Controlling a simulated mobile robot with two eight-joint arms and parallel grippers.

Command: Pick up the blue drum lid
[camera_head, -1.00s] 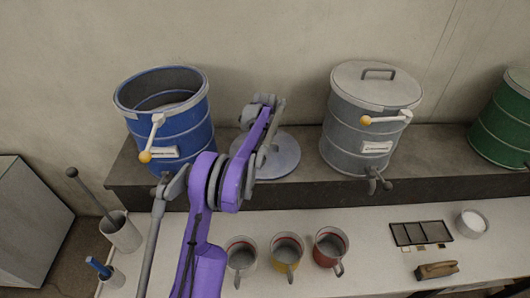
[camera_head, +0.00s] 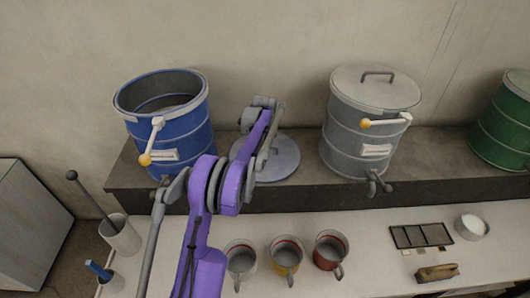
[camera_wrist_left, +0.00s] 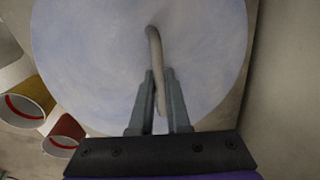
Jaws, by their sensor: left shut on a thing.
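The blue drum lid (camera_head: 284,160) is a flat, pale blue-grey disc on the dark shelf, just right of the open blue drum (camera_head: 178,128). My purple left arm partly hides it in the head view. In the left wrist view the lid (camera_wrist_left: 90,50) fills much of the picture, with its curved grey handle (camera_wrist_left: 154,42) rising from the middle. My left gripper (camera_wrist_left: 160,82) is shut on this handle, one finger on each side. I cannot tell whether the lid touches the shelf. My right gripper is not in view.
A grey lidded drum (camera_head: 350,130) stands right of the lid, and a green drum (camera_head: 503,125) stands at far right. Several cups (camera_head: 285,258) stand on the white table in front. A white holder (camera_head: 121,238) with a ladle is at left. The wall is close behind.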

